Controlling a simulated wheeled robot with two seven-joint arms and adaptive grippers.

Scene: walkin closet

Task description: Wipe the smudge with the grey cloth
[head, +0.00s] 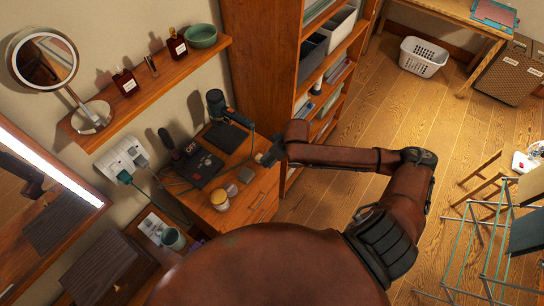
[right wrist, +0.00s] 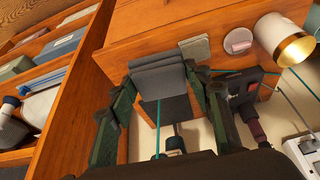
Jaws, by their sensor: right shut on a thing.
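My right gripper (head: 270,154) reaches over the right edge of the wooden dresser top in the head view. In the right wrist view its two green-black fingers (right wrist: 158,88) are shut on a folded grey cloth (right wrist: 158,74). The cloth is held between the fingertips, with the dresser top beyond it. In the head view the cloth is too small to tell apart from the gripper. I cannot make out a smudge in either view. My left gripper is not in view.
A tall shelf unit (head: 262,65) stands beyond. A wall shelf (head: 150,85) holds bottles and a green bowl (head: 201,36).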

